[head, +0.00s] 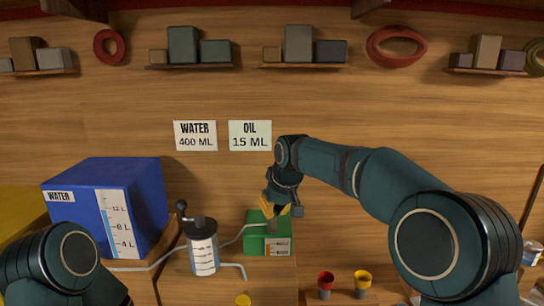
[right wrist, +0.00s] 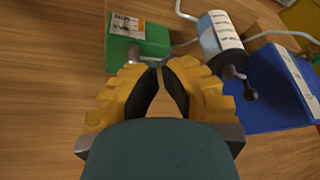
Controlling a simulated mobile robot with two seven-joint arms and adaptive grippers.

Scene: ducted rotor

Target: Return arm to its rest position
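My right arm reaches in from the right in the head view, with its gripper (head: 277,210) pointing down at the green box (head: 257,238). In the right wrist view the yellow fingers with black pads come together at the tips (right wrist: 160,66).
A blue water container (head: 108,205) stands at the left. A crank-topped cylinder (head: 203,252) with a spout stands between it and the green box. Signs and shelves line the wall.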

